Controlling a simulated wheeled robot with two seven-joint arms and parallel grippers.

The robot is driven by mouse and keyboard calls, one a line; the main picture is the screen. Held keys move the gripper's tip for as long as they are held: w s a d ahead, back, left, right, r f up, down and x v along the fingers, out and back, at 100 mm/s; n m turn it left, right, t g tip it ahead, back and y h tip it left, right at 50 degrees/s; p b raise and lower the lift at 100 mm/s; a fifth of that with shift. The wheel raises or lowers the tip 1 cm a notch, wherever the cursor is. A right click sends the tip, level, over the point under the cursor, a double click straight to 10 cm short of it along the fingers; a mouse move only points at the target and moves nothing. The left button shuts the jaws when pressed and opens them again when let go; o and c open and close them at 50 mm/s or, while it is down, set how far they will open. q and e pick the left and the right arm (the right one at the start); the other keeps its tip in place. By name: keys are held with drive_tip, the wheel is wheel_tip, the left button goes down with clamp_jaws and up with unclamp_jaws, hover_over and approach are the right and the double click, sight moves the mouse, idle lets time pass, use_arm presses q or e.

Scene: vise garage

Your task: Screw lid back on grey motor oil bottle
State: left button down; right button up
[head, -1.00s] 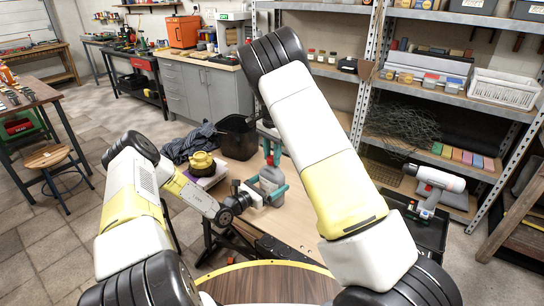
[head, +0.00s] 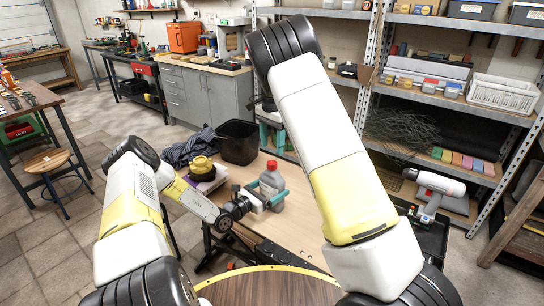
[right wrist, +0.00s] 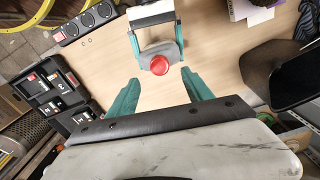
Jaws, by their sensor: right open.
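The grey motor oil bottle (head: 268,190) stands upright on the light wood table (head: 300,231). The red lid (head: 272,165) sits on its top; I cannot tell how tightly. In the right wrist view the lid (right wrist: 160,65) is round and seen from above, on the bottle (right wrist: 155,52). My left gripper (head: 272,196) has its teal fingers on both sides of the bottle, shut on it. My right gripper (head: 274,138) is above and behind the bottle, open and empty. In the right wrist view its teal fingers (right wrist: 160,84) are spread apart, clear of the lid.
A black bin (head: 239,142) and a yellow round object (head: 201,166) stand at the table's far left. A black case (right wrist: 50,85) with several items and a dark strip with round sockets (right wrist: 95,18) show in the right wrist view. Metal shelves (head: 440,100) stand at the right.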

sight(267, 191)
drive_tip(key=shift+r, duration=2.4)
use_arm(q)
unclamp_jaws()
drive_tip(key=shift+v, duration=3.9)
